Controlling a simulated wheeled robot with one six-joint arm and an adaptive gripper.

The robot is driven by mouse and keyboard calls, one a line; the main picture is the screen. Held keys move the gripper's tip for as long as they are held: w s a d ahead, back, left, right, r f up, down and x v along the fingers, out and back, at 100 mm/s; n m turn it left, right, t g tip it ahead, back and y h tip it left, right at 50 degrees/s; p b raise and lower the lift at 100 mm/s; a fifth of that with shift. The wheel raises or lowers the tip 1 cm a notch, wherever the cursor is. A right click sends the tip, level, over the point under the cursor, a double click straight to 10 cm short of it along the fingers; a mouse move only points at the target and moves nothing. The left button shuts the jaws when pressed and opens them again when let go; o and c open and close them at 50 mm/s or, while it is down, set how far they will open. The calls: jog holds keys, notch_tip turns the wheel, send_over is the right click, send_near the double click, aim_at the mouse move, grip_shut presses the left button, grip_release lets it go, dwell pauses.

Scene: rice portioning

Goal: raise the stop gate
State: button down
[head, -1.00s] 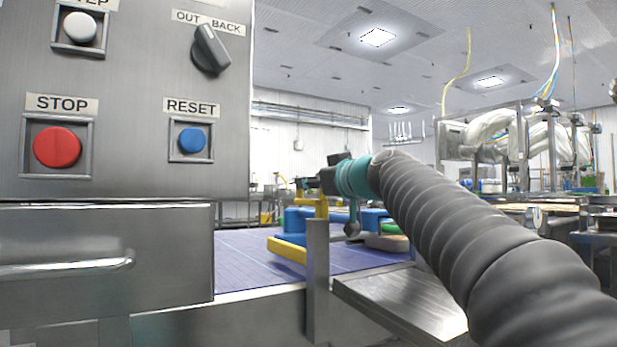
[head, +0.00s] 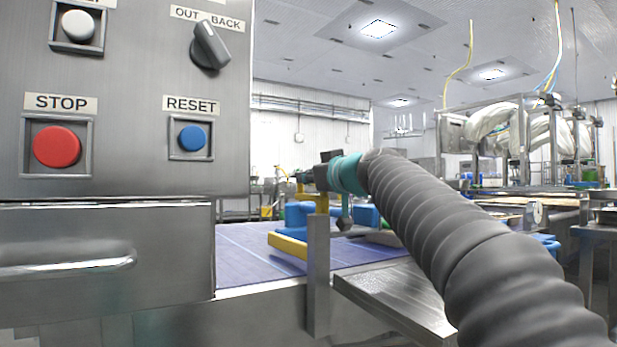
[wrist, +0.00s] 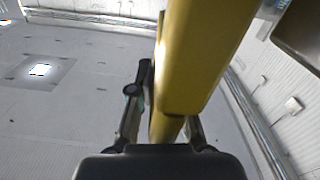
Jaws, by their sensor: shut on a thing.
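The stop gate shows as a yellow bar (head: 288,246) low over the purple belt, with a yellow upright piece (head: 318,203) behind a steel post. Whether these two join is hidden by the post. My gripper (head: 308,177) is at the top of the yellow upright, seen from behind and small. In the wrist view, a long yellow bar (wrist: 200,60) runs down between the fingers of my gripper (wrist: 165,122), one finger on each side. The gripper is shut on it. The contact itself is partly hidden by the gripper body.
A steel control panel (head: 130,130) with STOP and RESET buttons and a drawer-like box (head: 110,255) stands close on the left. The steel post (head: 318,275) stands at the belt's (head: 245,260) near edge. Blue pieces (head: 300,214) are behind the gate.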

notch_tip(320, 180, up, 7)
jog(key=p, duration=0.4)
jog(key=c, duration=1.2)
grip_release()
jog(key=shift+o, duration=0.3)
jog(key=shift+f, duration=0.1)
jog(key=v, duration=1.2)
